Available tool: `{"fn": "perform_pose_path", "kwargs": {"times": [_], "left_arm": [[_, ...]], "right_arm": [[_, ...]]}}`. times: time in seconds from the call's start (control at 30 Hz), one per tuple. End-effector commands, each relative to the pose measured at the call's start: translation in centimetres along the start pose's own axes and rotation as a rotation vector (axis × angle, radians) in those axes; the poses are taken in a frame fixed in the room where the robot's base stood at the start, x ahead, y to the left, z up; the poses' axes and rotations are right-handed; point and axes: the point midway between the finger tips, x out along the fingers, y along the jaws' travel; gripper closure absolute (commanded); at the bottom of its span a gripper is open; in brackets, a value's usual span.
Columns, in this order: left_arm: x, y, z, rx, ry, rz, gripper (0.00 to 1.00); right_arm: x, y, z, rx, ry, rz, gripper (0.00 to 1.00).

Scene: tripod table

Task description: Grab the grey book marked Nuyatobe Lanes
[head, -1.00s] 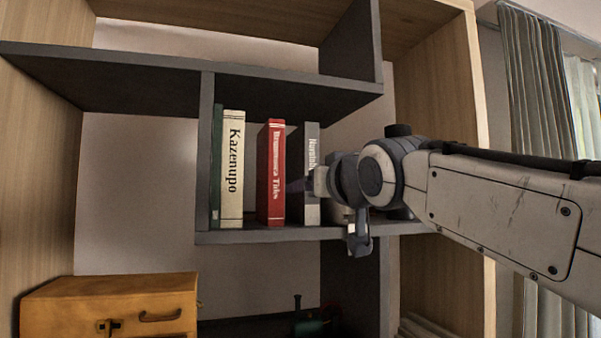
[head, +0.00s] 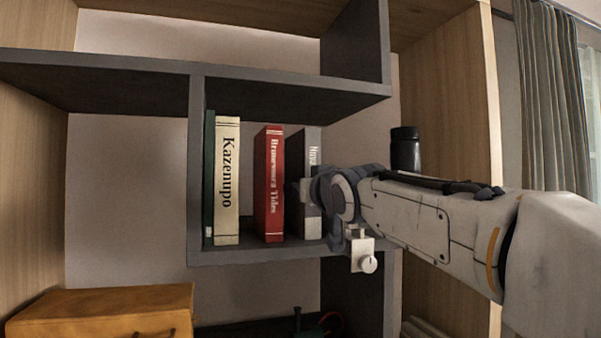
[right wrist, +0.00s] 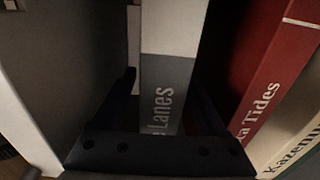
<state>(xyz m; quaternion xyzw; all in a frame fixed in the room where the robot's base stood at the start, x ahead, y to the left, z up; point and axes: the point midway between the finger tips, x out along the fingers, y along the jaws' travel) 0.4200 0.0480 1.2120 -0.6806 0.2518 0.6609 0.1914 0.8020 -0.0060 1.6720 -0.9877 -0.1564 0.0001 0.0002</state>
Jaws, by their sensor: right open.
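The grey book (head: 312,228) stands upright on the middle shelf, right of the red book. My right gripper (head: 307,192) is at its spine and covers most of its title in the head view. In the right wrist view, the grey spine (right wrist: 167,75) has a pale band and the word "Lanes". My open right gripper (right wrist: 168,97) has one dark finger on each side of this spine. I cannot tell whether the fingers touch the book. My left gripper is not in view.
The red book (head: 269,185) and the cream Kazenupo book (head: 227,180) stand to the left, with a thin dark green book (head: 209,175) by the divider. A shelf board (head: 270,252) lies below. A dark panel-like surface (right wrist: 65,60) is close on the wrist view's left.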

Motion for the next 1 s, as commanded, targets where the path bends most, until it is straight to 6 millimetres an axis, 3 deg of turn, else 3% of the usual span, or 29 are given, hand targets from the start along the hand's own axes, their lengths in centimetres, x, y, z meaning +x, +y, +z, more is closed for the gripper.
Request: {"fn": "perform_pose_path", "kwargs": {"times": [0.03, 0.13, 0.43, 0.63, 1.0], "left_arm": [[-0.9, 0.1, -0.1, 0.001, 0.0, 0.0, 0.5], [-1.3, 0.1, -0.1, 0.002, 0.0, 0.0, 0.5], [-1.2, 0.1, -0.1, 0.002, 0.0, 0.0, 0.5], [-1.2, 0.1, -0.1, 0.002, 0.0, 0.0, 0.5], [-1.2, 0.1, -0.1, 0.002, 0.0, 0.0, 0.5]], "right_arm": [[0.8, 0.1, -0.3, -0.001, -0.004, 0.001, 0.25], [1.9, 0.0, -0.2, -0.001, -0.001, 0.001, 0.25], [2.3, 0.0, 0.0, 0.0, 0.0, 0.0, 0.25], [2.3, 0.0, 0.0, 0.0, 0.0, 0.0, 1.0], [2.2, 0.0, 0.0, 0.0, 0.0, 0.0, 1.0]]}}
